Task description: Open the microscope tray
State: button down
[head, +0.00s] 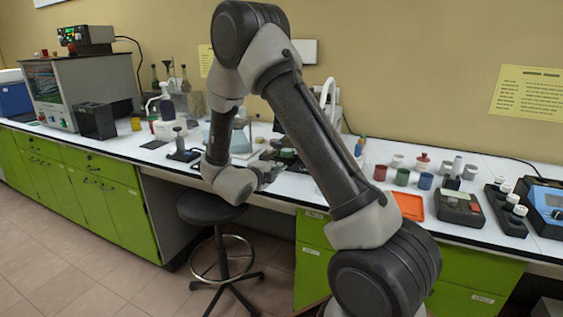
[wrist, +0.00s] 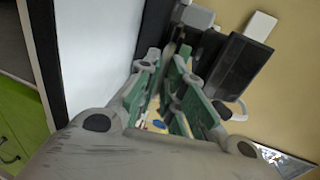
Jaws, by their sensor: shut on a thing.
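My gripper (head: 267,168) is at the bench's front edge in the head view, below my bent arm. In the wrist view its green-padded fingers (wrist: 168,62) close around a narrow dark part (wrist: 172,45) of a black and grey device. That part is mostly hidden between the fingertips, so I cannot tell its full shape or whether the tray is out. The device's black panel (wrist: 238,66) stands right beside the fingers. A white instrument (head: 329,98), possibly the microscope, is partly hidden behind my arm in the head view.
A black stool (head: 212,208) stands below the gripper. Coloured cups (head: 403,177) and an orange tray (head: 408,205) are on the bench to the right. A pale instrument (head: 167,118) and a black box (head: 95,121) are to the left. The floor at the left front is clear.

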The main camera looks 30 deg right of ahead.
jog(key=s+a, duration=0.2)
jog(key=a, duration=0.1)
jog(key=shift+s+a+f, duration=0.1)
jog(key=shift+s, duration=0.1)
jog(key=c, duration=1.6)
grip_release()
jog(key=shift+o, duration=0.2)
jog(key=v, duration=1.2)
